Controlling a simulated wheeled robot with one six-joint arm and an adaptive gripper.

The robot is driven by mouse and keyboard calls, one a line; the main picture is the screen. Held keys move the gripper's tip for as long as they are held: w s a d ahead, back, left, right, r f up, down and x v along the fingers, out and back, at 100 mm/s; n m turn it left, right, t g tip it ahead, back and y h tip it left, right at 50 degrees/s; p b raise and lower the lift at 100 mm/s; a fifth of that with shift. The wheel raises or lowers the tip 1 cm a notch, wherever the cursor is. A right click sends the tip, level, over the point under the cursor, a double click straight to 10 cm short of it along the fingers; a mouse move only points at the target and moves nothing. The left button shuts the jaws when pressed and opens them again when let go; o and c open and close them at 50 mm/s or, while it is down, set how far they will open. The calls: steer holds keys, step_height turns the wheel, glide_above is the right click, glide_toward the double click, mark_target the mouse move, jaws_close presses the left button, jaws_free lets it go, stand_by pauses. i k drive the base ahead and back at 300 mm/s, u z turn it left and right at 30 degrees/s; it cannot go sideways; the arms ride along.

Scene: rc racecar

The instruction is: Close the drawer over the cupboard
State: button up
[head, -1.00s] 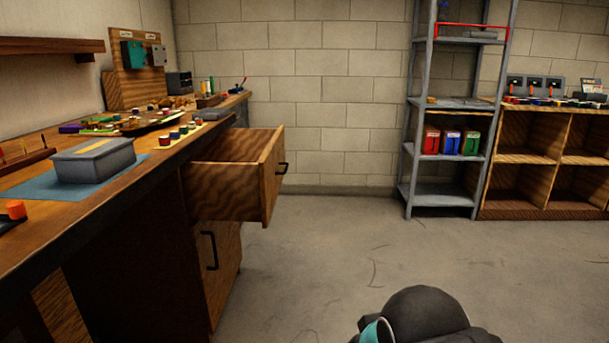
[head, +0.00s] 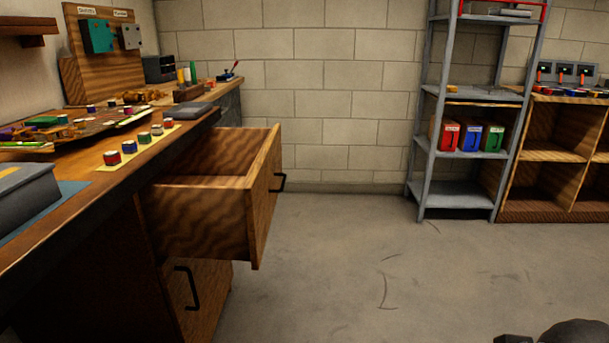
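The wooden drawer (head: 205,222) is pulled well out from under the workbench on the left, and its inside looks empty where I can see it. A dark rounded part of my arm (head: 572,333) shows at the bottom right, well apart from the drawer. My gripper's fingers are not in view.
The workbench top (head: 75,215) holds a grey box (head: 25,195), small coloured pots (head: 129,146) and tools. A grey metal shelf (head: 462,200) and wooden cubbies (head: 548,213) stand along the back wall. The concrete floor (head: 345,250) right of the drawer is clear.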

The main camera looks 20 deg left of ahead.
mark_target(217, 199)
steer(key=u, duration=0.05)
steer(key=i, duration=0.65)
steer(key=u, duration=0.85)
steer(key=i, duration=0.5)
steer(key=u, duration=0.5)
